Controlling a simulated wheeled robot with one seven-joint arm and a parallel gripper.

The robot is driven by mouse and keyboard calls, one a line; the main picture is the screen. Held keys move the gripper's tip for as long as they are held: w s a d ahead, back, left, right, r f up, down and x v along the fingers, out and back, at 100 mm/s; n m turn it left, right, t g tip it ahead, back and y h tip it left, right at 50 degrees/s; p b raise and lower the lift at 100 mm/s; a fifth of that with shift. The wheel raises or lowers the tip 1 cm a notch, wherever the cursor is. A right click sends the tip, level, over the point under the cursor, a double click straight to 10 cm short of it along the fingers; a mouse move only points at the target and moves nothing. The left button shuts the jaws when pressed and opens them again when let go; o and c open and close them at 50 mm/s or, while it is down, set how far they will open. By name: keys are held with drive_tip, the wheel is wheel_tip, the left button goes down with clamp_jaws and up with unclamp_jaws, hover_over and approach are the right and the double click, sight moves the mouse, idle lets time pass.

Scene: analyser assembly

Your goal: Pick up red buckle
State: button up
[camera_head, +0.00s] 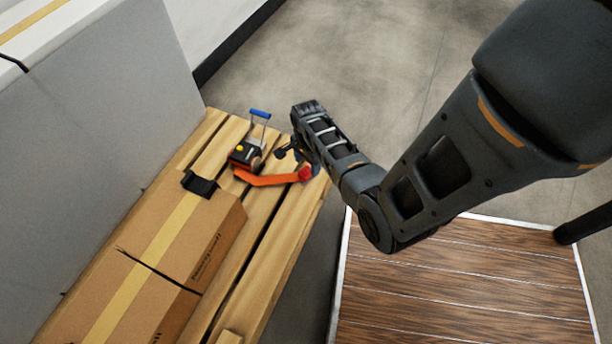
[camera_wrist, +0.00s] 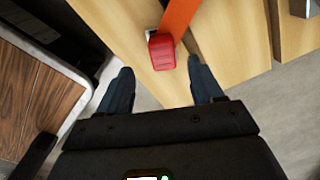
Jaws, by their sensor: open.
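The red buckle (camera_wrist: 162,52) is on the end of an orange strap (camera_wrist: 181,14), over the wooden pallet slats. In the wrist view it lies just ahead of my gripper (camera_wrist: 158,78), roughly between the lines of the two fingers. The fingers are spread apart with nothing between them. In the head view the red buckle (camera_head: 306,173) shows at the right end of the orange strap (camera_head: 265,180), near the pallet's right edge. My gripper (camera_head: 284,153) is close beside it there, its fingers partly hidden by my arm.
A strap tensioner (camera_head: 245,156) with a blue handle (camera_head: 260,114) stands on the pallet (camera_head: 262,262). A taped cardboard box (camera_head: 160,262) with a black clip (camera_head: 200,184) lies nearer. A grey wall-like block (camera_head: 100,110) borders the left. Open floor (camera_head: 380,50) lies beyond.

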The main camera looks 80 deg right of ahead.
sight(306, 172)
drive_tip(key=f+b, duration=0.2)
drive_tip(key=f, duration=0.1)
drive_tip(key=f+b, duration=0.1)
drive_tip(key=f, duration=0.1)
drive_tip(key=shift+w, duration=0.25)
drive_tip(key=shift+r, duration=0.15)
drive_tip(key=shift+c, duration=0.4)
drive_tip(key=c, duration=1.1)
drive_tip(key=shift+r, duration=0.15)
